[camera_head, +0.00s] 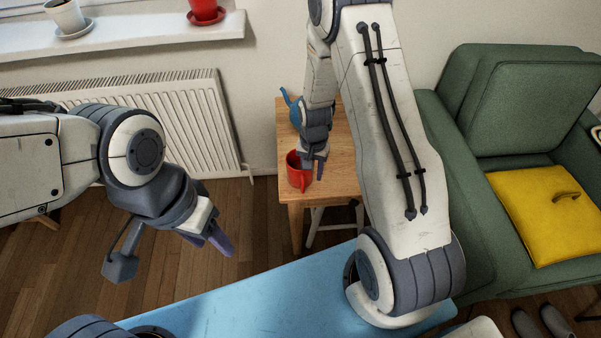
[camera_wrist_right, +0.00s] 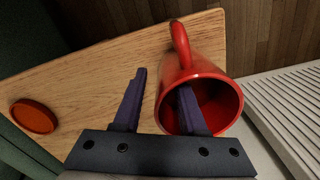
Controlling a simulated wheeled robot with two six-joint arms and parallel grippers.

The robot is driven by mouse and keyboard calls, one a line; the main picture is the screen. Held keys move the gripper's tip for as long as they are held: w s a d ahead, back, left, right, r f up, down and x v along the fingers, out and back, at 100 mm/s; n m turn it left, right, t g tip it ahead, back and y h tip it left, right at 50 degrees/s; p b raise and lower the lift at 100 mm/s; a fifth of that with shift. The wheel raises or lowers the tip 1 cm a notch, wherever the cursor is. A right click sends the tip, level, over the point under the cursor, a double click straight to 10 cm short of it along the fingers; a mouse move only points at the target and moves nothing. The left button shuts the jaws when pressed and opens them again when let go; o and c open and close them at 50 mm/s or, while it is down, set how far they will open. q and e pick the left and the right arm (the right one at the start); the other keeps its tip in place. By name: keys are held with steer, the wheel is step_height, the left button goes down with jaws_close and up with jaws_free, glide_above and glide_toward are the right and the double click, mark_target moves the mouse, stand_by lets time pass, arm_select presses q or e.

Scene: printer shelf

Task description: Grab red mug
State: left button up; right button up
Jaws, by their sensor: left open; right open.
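The red mug (camera_head: 298,172) stands on the front left part of a small wooden table (camera_head: 340,155). In the right wrist view the red mug (camera_wrist_right: 207,70) shows its open mouth, with its handle at the top. My right gripper (camera_head: 319,168) is over the mug and open. In the wrist view, one finger of that gripper (camera_wrist_right: 161,82) lies across the mug's mouth, seemingly inside it. The other finger is outside, over the wood, so the mug's near wall lies between them. My left gripper (camera_head: 218,240) hangs open and empty left of the table.
A blue watering can (camera_head: 291,106) stands further back on the table, partly hidden by my right arm. A round orange-red disc (camera_wrist_right: 34,116) lies on the wood. A white radiator (camera_head: 190,115) is at left, a green armchair (camera_head: 455,150) at right.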

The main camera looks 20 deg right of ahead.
steer(key=shift+f, duration=0.3)
jaws_close()
steer(key=shift+s, duration=0.1)
stand_by(1.1)
